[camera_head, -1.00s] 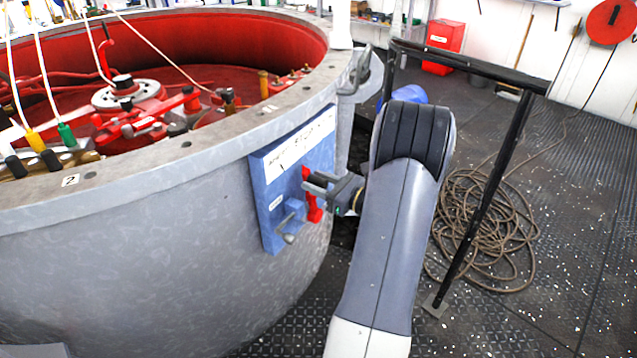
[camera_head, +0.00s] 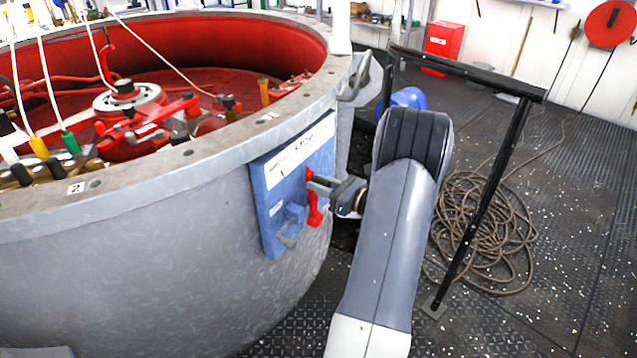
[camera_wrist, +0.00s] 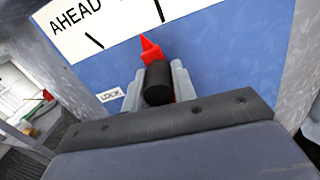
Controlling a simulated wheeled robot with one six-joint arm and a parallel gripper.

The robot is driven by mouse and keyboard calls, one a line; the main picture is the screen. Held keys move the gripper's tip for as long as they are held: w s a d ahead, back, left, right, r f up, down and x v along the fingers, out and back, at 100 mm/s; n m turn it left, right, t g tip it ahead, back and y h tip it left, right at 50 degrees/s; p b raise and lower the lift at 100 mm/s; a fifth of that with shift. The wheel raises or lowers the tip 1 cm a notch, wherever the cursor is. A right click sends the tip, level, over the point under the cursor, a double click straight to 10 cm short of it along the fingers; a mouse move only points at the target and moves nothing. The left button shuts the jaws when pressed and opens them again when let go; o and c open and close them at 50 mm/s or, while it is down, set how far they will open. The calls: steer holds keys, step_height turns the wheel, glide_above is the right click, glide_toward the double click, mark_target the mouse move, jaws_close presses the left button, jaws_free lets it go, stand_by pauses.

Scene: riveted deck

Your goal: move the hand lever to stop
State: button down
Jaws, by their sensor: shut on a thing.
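The hand lever (camera_head: 314,207) is red and sits on a blue panel (camera_head: 268,222) on the side of the grey drum. In the wrist view its red pointer (camera_wrist: 150,48) and black grip (camera_wrist: 158,84) show. My gripper (camera_head: 319,184) is shut on the lever; in the wrist view its grey fingers (camera_wrist: 158,88) stand either side of the black grip. The white label (camera_head: 300,150) reads STOP in the head view. My fingers hide part of the lever.
A small blue block with a grey catch (camera_head: 290,232) sits low on the panel; a LOCK tag (camera_wrist: 110,95) shows in the wrist view. A black rail (camera_head: 490,190) and coiled rope (camera_head: 482,225) stand right of my arm. The drum rim (camera_head: 215,143) is above the panel.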

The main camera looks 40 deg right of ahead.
steer(key=shift+w+d+r+m+p, duration=0.15)
steer(key=shift+d+m+p, duration=0.2)
steer(key=shift+d, duration=0.2)
steer(key=shift+w+d+f+m+p, duration=0.15)
steer(key=shift+d+m+p, duration=0.15)
steer(key=shift+d, duration=0.2)
steer(key=shift+r, duration=0.1)
steer(key=c, duration=1.2)
jaws_free()
steer(key=shift+s, duration=0.1)
steer(key=p+v, duration=0.1)
steer(key=v, duration=0.9)
steer(key=shift+s+p, duration=0.35)
steer(key=shift+p, duration=0.05)
